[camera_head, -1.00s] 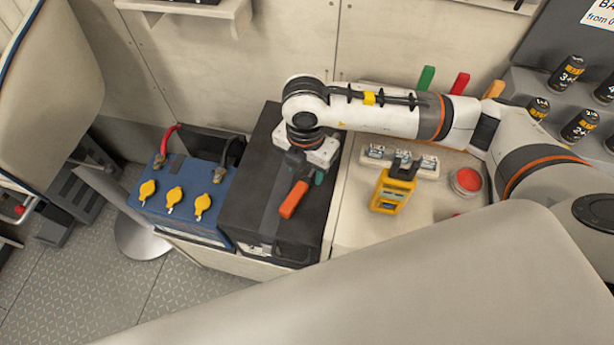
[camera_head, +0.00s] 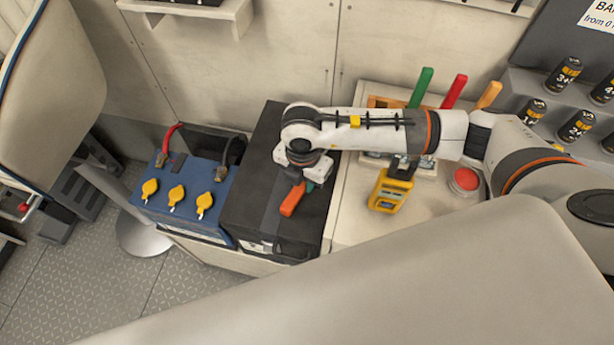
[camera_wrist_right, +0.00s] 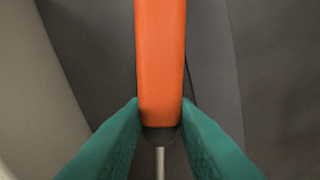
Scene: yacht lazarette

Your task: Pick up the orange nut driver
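The orange nut driver (camera_head: 293,198) lies on top of the black battery box (camera_head: 262,200). In the right wrist view its orange handle (camera_wrist_right: 160,60) runs up the picture, with the metal shaft (camera_wrist_right: 160,162) at the bottom. My right gripper (camera_wrist_right: 160,108) points down over it. Its two green fingers are on either side of the handle's shaft end and appear to touch it on both sides. In the head view the gripper (camera_head: 305,184) is partly hidden by my wrist. My left gripper is not in view.
A blue battery (camera_head: 187,205) with yellow caps stands left of the box. To the right are a yellow meter (camera_head: 387,192), a red button (camera_head: 465,181) and upright green (camera_head: 421,88), red (camera_head: 455,91) and orange (camera_head: 488,95) handles. A large beige surface (camera_head: 400,290) fills the foreground.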

